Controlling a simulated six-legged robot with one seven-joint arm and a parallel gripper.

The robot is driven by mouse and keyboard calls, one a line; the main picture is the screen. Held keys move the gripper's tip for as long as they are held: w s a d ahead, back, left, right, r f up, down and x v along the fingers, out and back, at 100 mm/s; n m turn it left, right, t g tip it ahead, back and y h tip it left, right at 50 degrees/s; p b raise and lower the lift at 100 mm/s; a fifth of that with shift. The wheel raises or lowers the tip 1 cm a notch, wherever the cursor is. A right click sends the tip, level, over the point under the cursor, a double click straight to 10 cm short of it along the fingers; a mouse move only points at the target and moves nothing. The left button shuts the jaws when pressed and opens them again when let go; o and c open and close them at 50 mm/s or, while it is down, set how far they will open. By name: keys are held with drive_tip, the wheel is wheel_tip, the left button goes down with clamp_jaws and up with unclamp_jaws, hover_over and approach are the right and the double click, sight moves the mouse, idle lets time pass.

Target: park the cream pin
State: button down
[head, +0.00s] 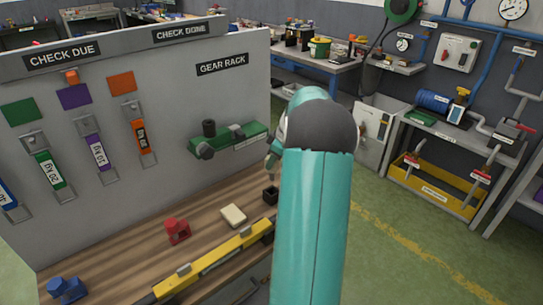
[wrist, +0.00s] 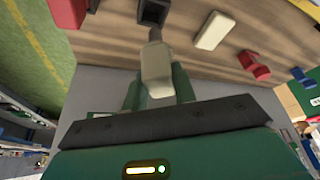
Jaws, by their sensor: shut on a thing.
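In the wrist view my gripper (wrist: 157,82) is shut on the cream pin (wrist: 157,66), with a green finger on either side of its cream body. The pin's grey tip points away from the fingers toward a small black square socket (wrist: 153,12) on the wooden bench. The tip appears apart from the socket, though the exact gap is hard to judge. In the head view the socket (head: 270,195) stands at the bench's right end, just left of my teal arm.
A loose cream block (head: 233,215), a red piece (head: 177,231) and a blue piece (head: 67,289) lie on the bench (head: 130,250). A yellow bar (head: 215,262) runs along its front. Behind stands a grey panel (head: 185,95) with hanging tags and a protruding green gear rack (head: 230,140).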

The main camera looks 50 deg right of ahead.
sight(272, 180)
drive_tip(key=shift+f, duration=2)
drive_tip(key=shift+f, duration=2.75)
drive_tip(key=c, duration=1.1)
unclamp_jaws()
drive_tip(key=shift+o, duration=0.2)
drive_tip(key=v, duration=1.3)
drive_tip(key=shift+r, duration=0.35)
